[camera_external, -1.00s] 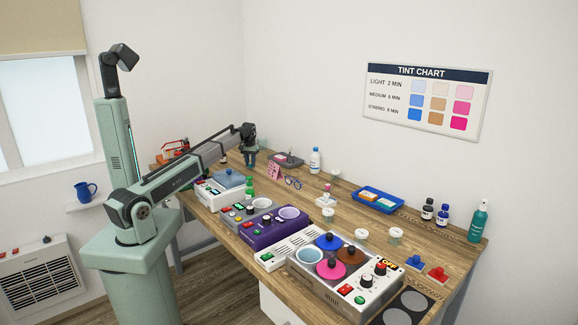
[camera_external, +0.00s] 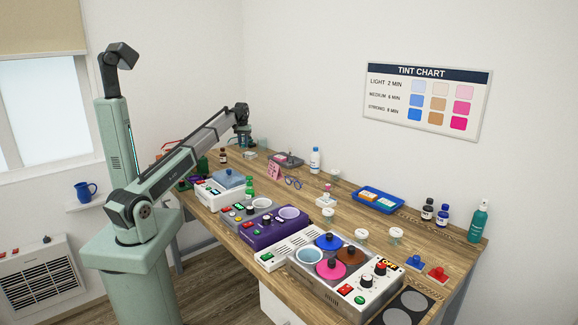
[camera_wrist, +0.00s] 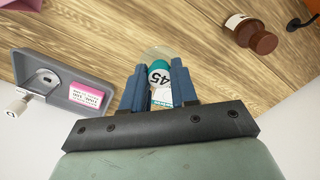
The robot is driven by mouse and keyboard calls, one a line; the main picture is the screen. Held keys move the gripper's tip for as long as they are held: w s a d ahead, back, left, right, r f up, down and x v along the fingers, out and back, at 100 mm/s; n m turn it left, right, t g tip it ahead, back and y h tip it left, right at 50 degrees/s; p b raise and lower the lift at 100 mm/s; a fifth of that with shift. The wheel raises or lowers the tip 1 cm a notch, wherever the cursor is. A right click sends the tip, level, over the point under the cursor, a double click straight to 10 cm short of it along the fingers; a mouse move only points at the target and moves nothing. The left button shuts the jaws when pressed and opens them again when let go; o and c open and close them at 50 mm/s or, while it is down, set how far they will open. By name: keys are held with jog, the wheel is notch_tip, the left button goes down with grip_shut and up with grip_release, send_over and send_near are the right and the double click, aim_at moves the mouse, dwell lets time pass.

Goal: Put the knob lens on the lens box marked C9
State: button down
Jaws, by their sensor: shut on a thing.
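My gripper (camera_external: 242,141) is above the far end of the bench in the external view. In the wrist view its blue fingers (camera_wrist: 159,86) are shut on a teal knob marked 45 (camera_wrist: 160,73). A clear round disc (camera_wrist: 156,53) shows beside the knob; together they look like the knob lens. A small white box with teal print (camera_wrist: 162,98) shows between the fingers, partly hidden. A small pale box (camera_external: 250,154) also lies below my gripper in the external view. I cannot read C9 on any box.
A brown bottle (camera_wrist: 250,35) is at the right of the wrist view. A blue tray (camera_external: 397,201) with boxes stands farther along.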

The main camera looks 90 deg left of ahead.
notch_tip(320, 180, up, 3)
send_over(250, 153)
jog(key=shift+m, duration=0.7)
jog(key=shift+s+f, duration=0.15)
jog(key=shift+f, duration=5)
jog(key=shift+f, duration=0.15)
jog(key=c, duration=0.9)
grip_release()
jog(key=shift+o, duration=0.2)
notch_tip(250, 153, up, 12)
jog(key=shift+o, duration=0.3)
